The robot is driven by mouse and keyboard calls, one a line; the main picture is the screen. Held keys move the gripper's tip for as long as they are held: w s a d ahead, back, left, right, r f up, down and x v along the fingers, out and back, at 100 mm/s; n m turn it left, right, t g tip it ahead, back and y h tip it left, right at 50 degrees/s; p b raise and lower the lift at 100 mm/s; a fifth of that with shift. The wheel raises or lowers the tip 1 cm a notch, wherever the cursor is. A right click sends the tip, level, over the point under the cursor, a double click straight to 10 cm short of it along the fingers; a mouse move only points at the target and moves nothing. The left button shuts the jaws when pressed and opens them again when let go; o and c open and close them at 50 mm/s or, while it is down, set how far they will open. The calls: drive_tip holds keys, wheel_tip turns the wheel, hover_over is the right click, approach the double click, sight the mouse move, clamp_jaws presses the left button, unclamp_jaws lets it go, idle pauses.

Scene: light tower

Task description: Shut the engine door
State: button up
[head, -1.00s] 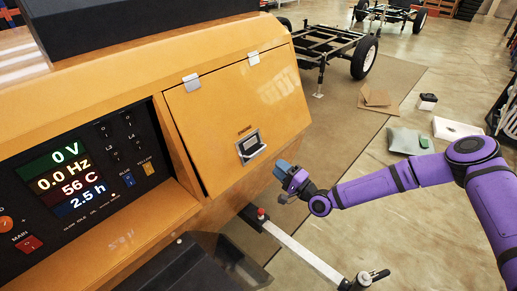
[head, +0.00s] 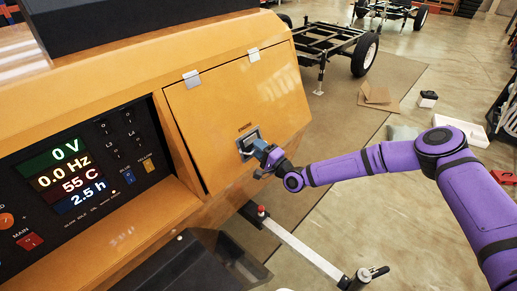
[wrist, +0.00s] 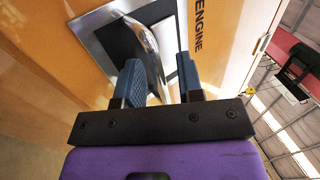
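The engine door (head: 235,105) is a yellow panel hung from two hinges at its top edge, on the side of the yellow generator housing. A dark gap runs along its left edge; I cannot tell how far it stands out. A metal latch (head: 246,139) sits low on the door. In the wrist view the latch (wrist: 108,32) has a dark recess and a bright handle, beside the word ENGINE. My gripper (head: 262,151) is at the latch. Its two blue fingers (wrist: 162,80) are apart, with part of the latch showing between them. Contact is unclear.
A control panel (head: 75,180) with a lit display and switches is left of the door. A metal bar (head: 305,250) with a red knob sticks out below. A wheeled chassis (head: 335,45) stands behind. Floor to the right holds cardboard (head: 377,95) and a white box (head: 462,128).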

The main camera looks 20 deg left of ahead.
sight(252, 147)
clamp_jaws()
drive_tip(key=shift+w+a+f, duration=0.3)
drive_tip(key=shift+a+f, duration=0.05)
drive_tip(key=shift+a, duration=0.35)
drive_tip(key=shift+w+a+f, duration=0.3)
drive_tip(key=shift+a, duration=0.35)
unclamp_jaws()
drive_tip(key=shift+a+f, duration=0.1)
drive_tip(key=shift+a, duration=0.05)
drive_tip(key=v, duration=1)
drive_tip(key=shift+d, duration=0.4)
